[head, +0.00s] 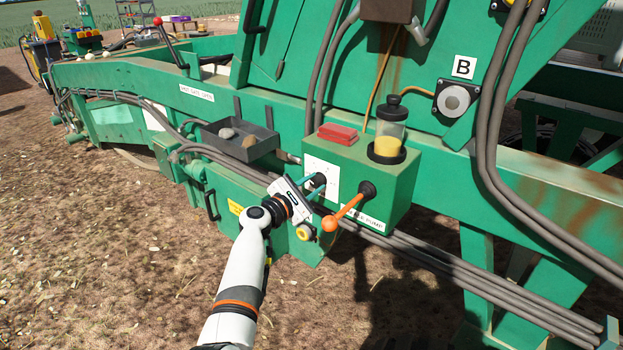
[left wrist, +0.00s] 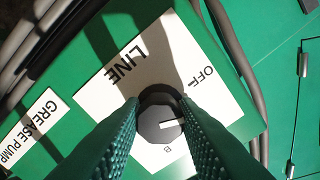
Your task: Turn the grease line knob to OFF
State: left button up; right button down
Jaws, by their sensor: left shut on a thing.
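The grease line knob (left wrist: 160,124) is round and dark grey with a white mark, on a white label plate (left wrist: 125,62). In the left wrist view the mark points right, between the printed OFF at upper right and the B below. My left gripper (head: 317,187) is shut on the knob, one green ribbed finger on each side. In the head view the knob (head: 320,180) is partly covered by the fingers, on the front of the green grease pump box (head: 398,190). My right gripper is not in view.
An orange-handled lever (head: 345,212) sticks out just right of my left gripper. A red block (head: 338,133) and a jar with yellow grease (head: 388,138) stand on the box. A grey tray (head: 240,143) holding stones is to the left. Hoses run below.

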pick_arm(q)
jog(key=n+p, duration=0.2)
jog(key=n, duration=0.2)
jog(key=shift+d+n, duration=0.1)
jog(key=shift+n, duration=0.2)
jog(key=shift+p, duration=0.3)
jog(key=o, duration=1)
notch_tip(320, 180, up, 10)
jog(key=shift+f+p, duration=0.1)
jog(key=shift+p, duration=0.35)
